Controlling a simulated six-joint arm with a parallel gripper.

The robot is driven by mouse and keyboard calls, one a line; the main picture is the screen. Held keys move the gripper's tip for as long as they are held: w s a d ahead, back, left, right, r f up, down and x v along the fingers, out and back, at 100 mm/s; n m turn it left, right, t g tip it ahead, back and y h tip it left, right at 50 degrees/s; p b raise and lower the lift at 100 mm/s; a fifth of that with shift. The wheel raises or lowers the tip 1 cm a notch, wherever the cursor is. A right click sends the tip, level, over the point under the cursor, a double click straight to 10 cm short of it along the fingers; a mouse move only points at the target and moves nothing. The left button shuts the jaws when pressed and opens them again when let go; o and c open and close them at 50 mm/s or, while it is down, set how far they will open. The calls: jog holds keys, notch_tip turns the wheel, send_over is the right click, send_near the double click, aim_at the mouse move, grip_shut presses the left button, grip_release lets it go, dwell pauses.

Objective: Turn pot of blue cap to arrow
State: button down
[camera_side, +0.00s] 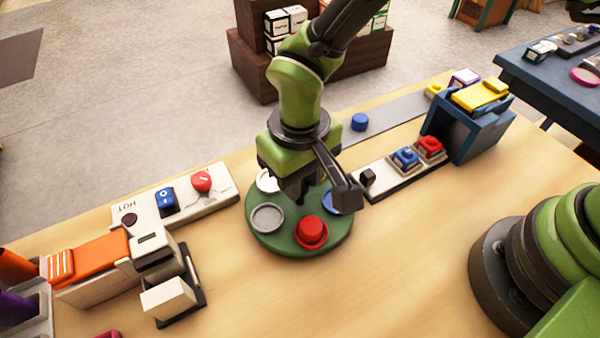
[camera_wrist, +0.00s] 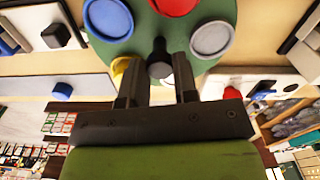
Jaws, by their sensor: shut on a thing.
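A green round turntable (camera_side: 283,243) carries a red pot (camera_side: 311,231), a grey pot (camera_side: 267,217), a white pot (camera_side: 266,182) and a blue pot (camera_side: 329,202), partly behind my arm. A yellow pot (camera_wrist: 120,66) shows in the wrist view, where the blue pot (camera_wrist: 108,17) is at upper left. I cannot make out an arrow.
A white panel with a red dial (camera_side: 201,181) and blue switch (camera_side: 166,198) lies left. A strip with blue and red buttons (camera_side: 406,158) and a blue stand with a yellow top (camera_side: 480,95) are right. An orange-topped device (camera_side: 90,262) is front left. The front middle table is clear.

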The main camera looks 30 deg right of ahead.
jog(key=shift+n, duration=3.2)
jog(key=c, duration=0.9)
grip_release()
notch_tip(320, 180, up, 10)
jog(key=shift+f, duration=0.1)
